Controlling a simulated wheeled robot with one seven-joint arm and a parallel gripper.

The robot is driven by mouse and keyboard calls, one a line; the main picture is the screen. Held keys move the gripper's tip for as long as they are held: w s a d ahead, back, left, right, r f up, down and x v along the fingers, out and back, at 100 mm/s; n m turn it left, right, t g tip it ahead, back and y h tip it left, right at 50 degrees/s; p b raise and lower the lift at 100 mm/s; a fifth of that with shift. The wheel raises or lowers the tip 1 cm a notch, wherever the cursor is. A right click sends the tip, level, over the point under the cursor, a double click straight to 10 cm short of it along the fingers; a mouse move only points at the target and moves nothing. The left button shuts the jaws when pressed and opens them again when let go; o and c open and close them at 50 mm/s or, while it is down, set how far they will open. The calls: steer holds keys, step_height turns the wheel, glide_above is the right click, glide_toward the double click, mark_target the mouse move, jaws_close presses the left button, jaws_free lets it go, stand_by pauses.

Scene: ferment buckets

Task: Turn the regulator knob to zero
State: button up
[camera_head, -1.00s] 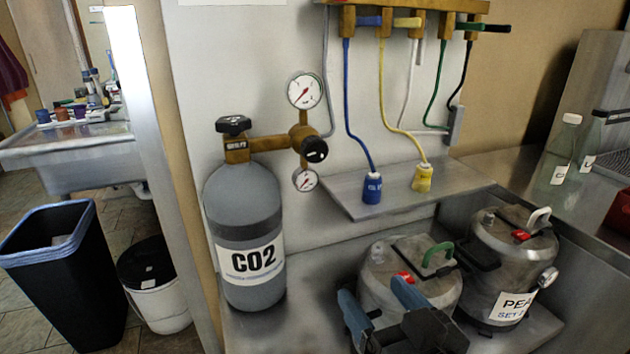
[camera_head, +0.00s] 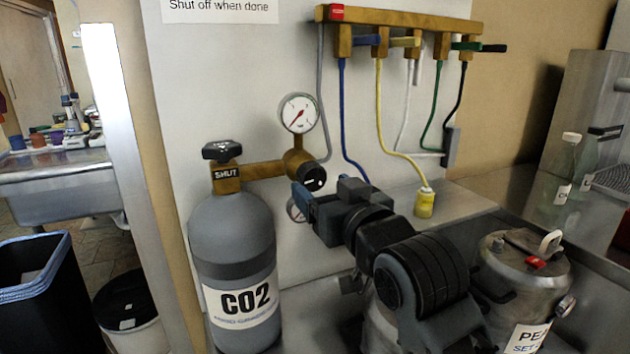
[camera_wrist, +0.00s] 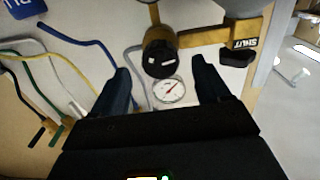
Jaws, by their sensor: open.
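The regulator knob (camera_head: 312,178) is black with a white mark and sits on the front of the brass regulator body (camera_head: 294,160). In the wrist view the knob (camera_wrist: 159,59) shows beyond my fingertips, roughly between them. My gripper (camera_head: 302,200) is close to the knob, just below and in front of it. In the wrist view my gripper (camera_wrist: 163,80) is open, its two dark fingers apart with nothing between them in contact. The upper gauge (camera_head: 299,113) has a red needle. The lower gauge is mostly hidden behind my gripper in the head view.
The grey CO2 cylinder (camera_head: 232,250) stands left, its black valve (camera_head: 221,151) labelled SHUT. A brass manifold (camera_head: 400,28) with coloured hoses is on the wall. A yellow connector (camera_head: 424,203) stands on the shelf. A metal keg (camera_head: 520,270) is at right.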

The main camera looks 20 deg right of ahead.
mark_target(315, 181)
steer(key=shift+w, duration=1.9)
steer(key=shift+c, duration=0.3)
steer(key=c, duration=1)
